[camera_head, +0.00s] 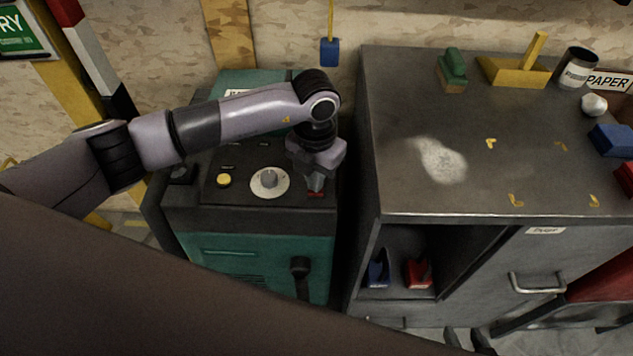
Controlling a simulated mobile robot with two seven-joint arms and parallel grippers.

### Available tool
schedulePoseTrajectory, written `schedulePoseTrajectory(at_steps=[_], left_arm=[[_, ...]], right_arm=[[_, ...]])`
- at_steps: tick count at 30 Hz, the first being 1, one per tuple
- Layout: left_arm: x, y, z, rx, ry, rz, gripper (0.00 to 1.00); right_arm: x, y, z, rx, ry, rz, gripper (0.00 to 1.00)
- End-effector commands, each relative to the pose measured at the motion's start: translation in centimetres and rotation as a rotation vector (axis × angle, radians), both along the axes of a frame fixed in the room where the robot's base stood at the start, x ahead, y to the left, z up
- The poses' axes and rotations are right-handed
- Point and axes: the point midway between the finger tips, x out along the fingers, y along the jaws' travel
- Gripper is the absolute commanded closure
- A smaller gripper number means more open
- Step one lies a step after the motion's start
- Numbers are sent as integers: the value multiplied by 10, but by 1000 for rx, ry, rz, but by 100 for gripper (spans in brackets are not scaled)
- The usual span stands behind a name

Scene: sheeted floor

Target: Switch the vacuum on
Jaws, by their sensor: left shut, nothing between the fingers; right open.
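The vacuum (225,254) is a teal and dark grey unit left of the workbench. My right gripper (468,342) is open at the bottom edge, in front of the bench and only partly in view.
The grey bench (470,190) stands close on the right, with a pale dust patch (440,160) on top. A green-topped brush (453,72), a yellow dustpan (515,70) and a can (575,68) stand at its back. A blue tag (329,52) hangs behind the vacuum.

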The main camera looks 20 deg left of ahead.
Motion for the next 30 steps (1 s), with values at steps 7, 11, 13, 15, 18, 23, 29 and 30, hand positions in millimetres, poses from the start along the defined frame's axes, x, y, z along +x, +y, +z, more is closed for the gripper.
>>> schedulePoseTrajectory(at_steps=[7,11,13,15,18,23,29,30], left_arm=[[0,0,-5,0,1,0,100],[0,0,-7,0,1,0,100],[0,0,-8,0,0,0,100],[0,0,-9,0,0,0,100],[0,0,-10,0,0,0,100],[0,0,-13,0,0,0,100],[0,0,-9,0,1,0,100],[0,0,-6,0,1,0,100]], right_arm=[[0,0,-4,0,0,0,57],[0,0,-5,0,0,0,57],[0,0,-6,0,0,0,57],[0,0,-7,0,0,0,57],[0,0,-8,0,0,0,57],[0,0,-10,0,0,0,57],[0,0,-6,0,0,0,57],[0,0,-5,0,0,0,57]])
